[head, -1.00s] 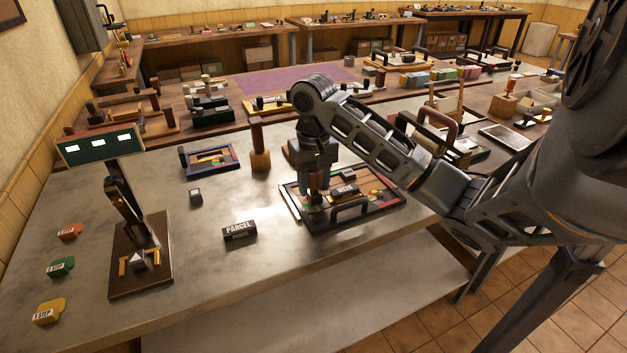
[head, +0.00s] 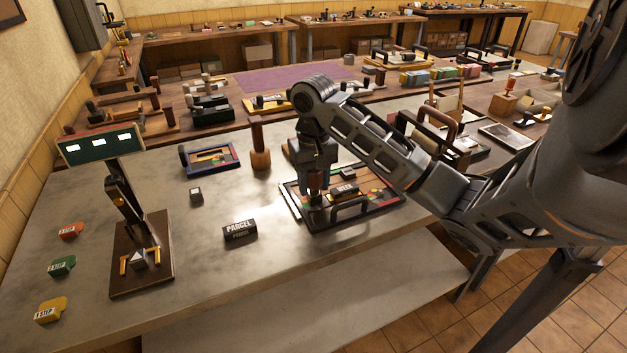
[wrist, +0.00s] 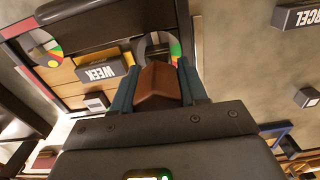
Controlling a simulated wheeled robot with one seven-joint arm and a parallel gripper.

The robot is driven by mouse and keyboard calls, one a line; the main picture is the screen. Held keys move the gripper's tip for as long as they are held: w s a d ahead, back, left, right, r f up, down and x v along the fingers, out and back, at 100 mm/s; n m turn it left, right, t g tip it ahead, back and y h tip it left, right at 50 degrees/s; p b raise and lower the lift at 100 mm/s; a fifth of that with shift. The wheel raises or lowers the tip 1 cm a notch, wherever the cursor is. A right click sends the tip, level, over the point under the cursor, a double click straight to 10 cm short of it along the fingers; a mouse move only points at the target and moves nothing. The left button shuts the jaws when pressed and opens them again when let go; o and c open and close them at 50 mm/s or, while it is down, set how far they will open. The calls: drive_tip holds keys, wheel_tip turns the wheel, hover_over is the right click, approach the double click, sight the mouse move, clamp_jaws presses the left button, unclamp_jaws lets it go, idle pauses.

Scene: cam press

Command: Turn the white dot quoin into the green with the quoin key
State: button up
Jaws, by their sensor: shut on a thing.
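My gripper (head: 317,196) is over the left part of a dark framed tray (head: 290,205) on the metal bench. In the wrist view my gripper (wrist: 160,85) is shut on a brown wooden handle (wrist: 160,84), taken to be the quoin key. Its lower end is hidden behind the handle. A round dial (wrist: 158,46) with a pale grey face shows partly just beyond the handle. A second dial with green, yellow and red sectors (wrist: 46,47) lies at the frame's other side. I cannot make out a white dot on either dial.
A black WEEK block (wrist: 97,72) lies inside the frame, beside the handle. A PARCEL block (head: 240,230) stands on the bench to the left. A wooden post (head: 259,145) and a blue framed tray (head: 210,160) stand behind.

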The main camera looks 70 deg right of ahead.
drive_tip(key=shift+m+p, duration=1.3)
drive_tip(key=shift+m, duration=0.2)
drive_tip(key=shift+s+m, duration=0.1)
drive_tip(key=shift+m, duration=0.6)
drive_tip(key=shift+m, duration=1.2)
drive_tip(key=shift+s+m, duration=0.1)
drive_tip(key=shift+m, duration=1.1)
